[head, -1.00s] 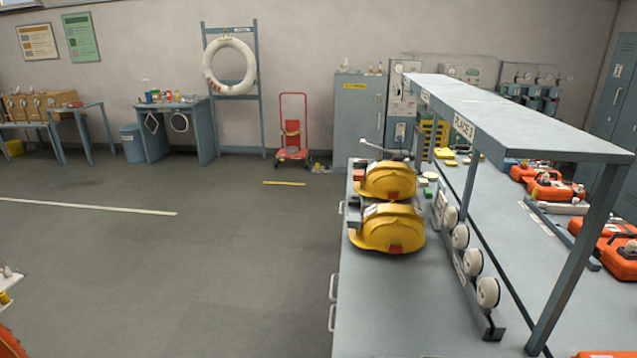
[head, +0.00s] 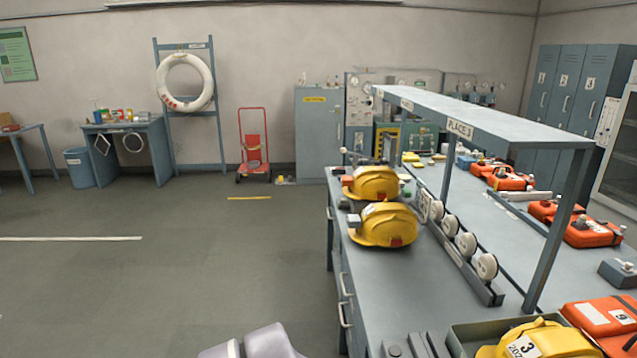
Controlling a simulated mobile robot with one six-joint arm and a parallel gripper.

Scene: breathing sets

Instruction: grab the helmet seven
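Two yellow helmets, a nearer one (head: 385,226) and a farther one (head: 371,185), sit on the left side of the long grey bench (head: 385,285). Each has a lamp at the front and a small red patch at the rear; I cannot read a number on either. A third yellow helmet (head: 553,341), marked 3, lies in a grey tray (head: 462,343) at the bottom right, partly cut off by the frame. No helmet shows a readable seven. A pale grey part of mine shows at the bottom edge; my gripper's fingers are not in view.
A raised shelf marked PLACE 3 (head: 461,129) stands on posts over the bench. A rack with white round discs (head: 466,244) lies right of the helmets. Orange cases (head: 592,233) lie on the right side. The floor (head: 180,275) left of the bench is clear.

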